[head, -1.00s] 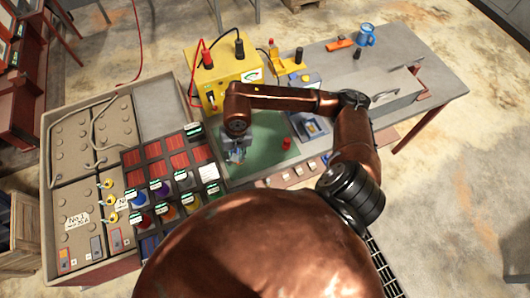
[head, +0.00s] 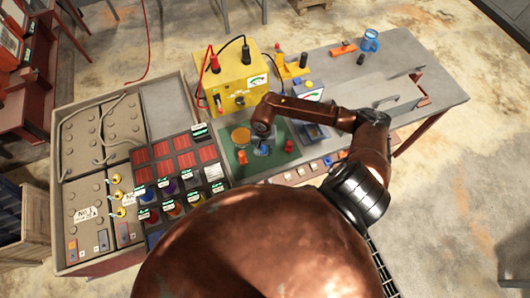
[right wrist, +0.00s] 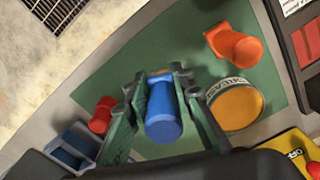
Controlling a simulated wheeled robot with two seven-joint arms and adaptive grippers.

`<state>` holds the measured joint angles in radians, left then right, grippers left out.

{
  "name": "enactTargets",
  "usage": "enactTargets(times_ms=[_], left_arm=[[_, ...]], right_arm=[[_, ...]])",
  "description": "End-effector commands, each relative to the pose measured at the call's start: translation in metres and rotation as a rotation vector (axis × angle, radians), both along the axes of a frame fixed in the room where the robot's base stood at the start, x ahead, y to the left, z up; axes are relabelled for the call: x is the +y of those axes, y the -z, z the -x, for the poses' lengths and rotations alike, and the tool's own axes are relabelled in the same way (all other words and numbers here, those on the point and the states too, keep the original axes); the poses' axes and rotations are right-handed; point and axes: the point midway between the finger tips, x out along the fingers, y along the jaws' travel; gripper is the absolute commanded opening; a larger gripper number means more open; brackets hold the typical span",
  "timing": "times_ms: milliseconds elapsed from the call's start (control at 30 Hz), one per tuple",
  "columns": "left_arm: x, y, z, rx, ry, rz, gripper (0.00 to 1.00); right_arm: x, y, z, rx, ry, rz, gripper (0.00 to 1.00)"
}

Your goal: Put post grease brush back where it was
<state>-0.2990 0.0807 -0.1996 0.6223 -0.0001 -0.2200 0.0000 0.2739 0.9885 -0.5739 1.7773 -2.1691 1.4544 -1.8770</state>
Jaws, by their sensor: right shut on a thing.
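My right gripper (right wrist: 160,100) is shut on a blue cylindrical thing (right wrist: 164,118), seen nearly end-on between the green fingers. Its lower part is hidden, so I cannot tell whether it is the post grease brush or whether it touches the mat. In the head view the gripper (head: 262,146) is over the middle of the green mat (head: 232,170). A round orange-topped tin (right wrist: 238,106) with a lettered rim stands beside the gripper. An orange-red thing (right wrist: 232,44) and a red cylinder (right wrist: 102,114) are also on the mat. My left gripper is not in view.
A yellow box (head: 238,82) with leads stands behind the mat. The rack of red blocks and coloured pots (head: 165,180) is on the left. A blue-grey tray (head: 314,131) is to the right. A blue mug (head: 370,40) stands at the back right.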

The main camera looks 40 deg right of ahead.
Motion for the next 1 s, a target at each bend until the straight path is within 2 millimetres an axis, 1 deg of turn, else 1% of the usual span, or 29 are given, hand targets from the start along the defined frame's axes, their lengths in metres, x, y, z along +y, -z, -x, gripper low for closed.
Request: enactTargets(times_ms=[233, 300, 433, 533, 733, 867, 900, 1000], left_arm=[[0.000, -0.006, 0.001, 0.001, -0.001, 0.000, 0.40], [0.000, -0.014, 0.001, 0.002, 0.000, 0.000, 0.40], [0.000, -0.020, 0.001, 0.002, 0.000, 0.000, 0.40], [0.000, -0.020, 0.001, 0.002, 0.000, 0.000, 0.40], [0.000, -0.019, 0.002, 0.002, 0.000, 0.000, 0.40], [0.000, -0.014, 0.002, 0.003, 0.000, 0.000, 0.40], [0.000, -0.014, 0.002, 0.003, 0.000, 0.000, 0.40], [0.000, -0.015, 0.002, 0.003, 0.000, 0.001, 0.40]], right_arm=[[-0.014, 0.018, -0.003, 0.003, 0.003, -0.001, 0.00], [-0.011, 0.027, -0.002, 0.003, 0.002, -0.005, 0.00], [-0.011, 0.041, -0.003, 0.002, 0.002, -0.003, 0.00], [-0.012, 0.045, -0.004, -0.001, 0.000, -0.002, 0.00], [-0.012, 0.046, -0.004, -0.001, -0.001, -0.002, 0.00], [-0.012, 0.050, -0.004, -0.001, -0.001, 0.000, 0.00], [-0.012, 0.050, -0.004, -0.001, -0.001, -0.001, 0.23], [-0.012, 0.049, -0.004, -0.001, -0.001, -0.001, 0.30]])
